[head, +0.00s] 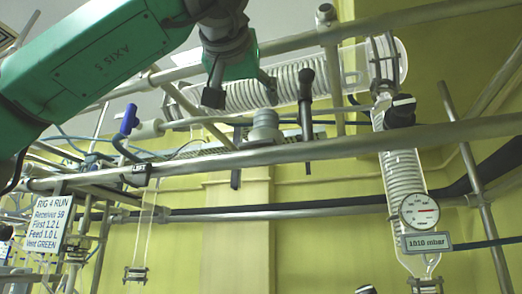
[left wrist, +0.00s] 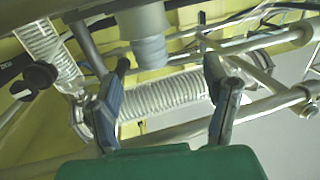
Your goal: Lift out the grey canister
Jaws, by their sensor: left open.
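The grey canister (head: 265,128) shows in the head view as a stepped grey top just above the long metal rail, whose tube hides its lower part. In the left wrist view a grey cylinder (left wrist: 150,48), which looks like the same canister, is at the top, between the lines of the two fingers. My left gripper (head: 240,90) is above and slightly left of the canister in the head view, fingers apart and empty. In the left wrist view its open fingers (left wrist: 166,66) show a clear gap. I cannot tell if they touch the canister. My right gripper is in neither view.
A horizontal glass coil condenser (head: 255,92) lies behind my gripper. A black-topped rod (head: 306,92) stands close right of the canister. Metal rails (head: 400,138), a blue-handled valve (head: 130,118) and a glass column with a gauge (head: 420,211) surround the spot.

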